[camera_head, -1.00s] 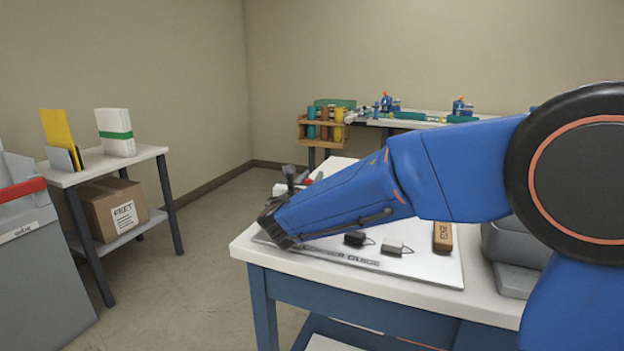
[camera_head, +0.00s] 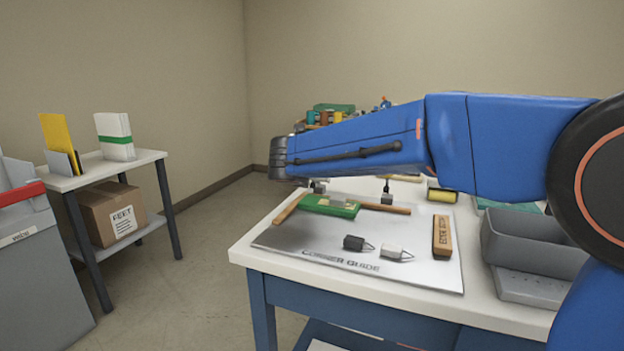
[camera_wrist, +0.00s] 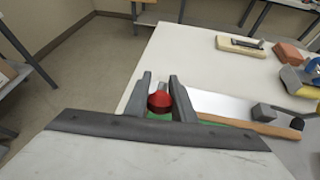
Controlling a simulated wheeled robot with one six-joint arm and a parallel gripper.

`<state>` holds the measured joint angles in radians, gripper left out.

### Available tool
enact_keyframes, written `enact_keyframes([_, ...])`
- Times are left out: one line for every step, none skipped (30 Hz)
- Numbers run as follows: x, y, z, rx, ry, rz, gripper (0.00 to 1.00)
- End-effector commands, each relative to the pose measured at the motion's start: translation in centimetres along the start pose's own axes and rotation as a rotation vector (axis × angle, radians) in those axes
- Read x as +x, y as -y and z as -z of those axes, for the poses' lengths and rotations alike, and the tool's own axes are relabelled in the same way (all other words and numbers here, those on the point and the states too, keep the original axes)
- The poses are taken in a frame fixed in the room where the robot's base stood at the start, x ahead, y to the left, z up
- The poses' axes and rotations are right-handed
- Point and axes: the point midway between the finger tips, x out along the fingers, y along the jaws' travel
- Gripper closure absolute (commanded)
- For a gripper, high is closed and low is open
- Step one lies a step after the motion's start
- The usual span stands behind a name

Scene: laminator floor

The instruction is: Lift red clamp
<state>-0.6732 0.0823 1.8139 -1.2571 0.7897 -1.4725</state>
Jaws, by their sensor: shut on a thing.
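The red clamp (camera_wrist: 160,101) shows as a small red part between the two dark fingers of my gripper (camera_wrist: 161,92) in the wrist view. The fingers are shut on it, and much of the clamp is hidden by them. In the head view my arm is raised above the worktable, and I cannot make out the red clamp or the fingertips there.
The worktable (camera_head: 400,289) holds a metal guide plate (camera_head: 300,241), a green block (camera_head: 330,206) with wooden strips, two small weights (camera_head: 354,243), a wooden block (camera_head: 442,237) and grey bins (camera_head: 535,240). A side shelf (camera_head: 100,172) stands left.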

Motion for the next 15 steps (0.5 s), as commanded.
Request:
enact_keyframes([0.1,0.0,-0.5,0.009,-0.026,-0.001,1.0])
enact_keyframes([0.1,0.0,-0.6,0.013,-0.045,-0.001,1.0])
enact_keyframes([0.2,0.0,-0.7,0.016,-0.07,0.0,1.0])
enact_keyframes([0.2,0.0,-0.8,0.018,-0.087,-0.001,1.0])
enact_keyframes([0.3,0.0,-0.8,0.021,-0.105,0.0,1.0])
enact_keyframes([0.3,0.0,-0.9,0.024,-0.129,-0.001,1.0])
enact_keyframes([0.4,0.0,-1.0,0.027,-0.146,0.0,1.0])
enact_keyframes([0.5,0.1,-1.1,0.03,-0.163,0.0,1.0])
enact_keyframes([0.5,0.1,-1.2,0.033,-0.183,0.0,1.0])
enact_keyframes([0.6,0.1,-1.2,0.036,-0.198,-0.001,1.0])
enact_keyframes([0.6,0.1,-1.3,0.037,-0.212,-0.001,1.0])
enact_keyframes([0.6,0.1,-1.4,0.04,-0.23,-0.001,1.0])
enact_keyframes([0.7,0.1,-1.4,0.041,-0.243,-0.001,1.0])
enact_keyframes([0.7,0.1,-1.5,0.043,-0.255,0.0,1.0])
enact_keyframes([0.8,0.1,-1.5,0.045,-0.27,-0.001,1.0])
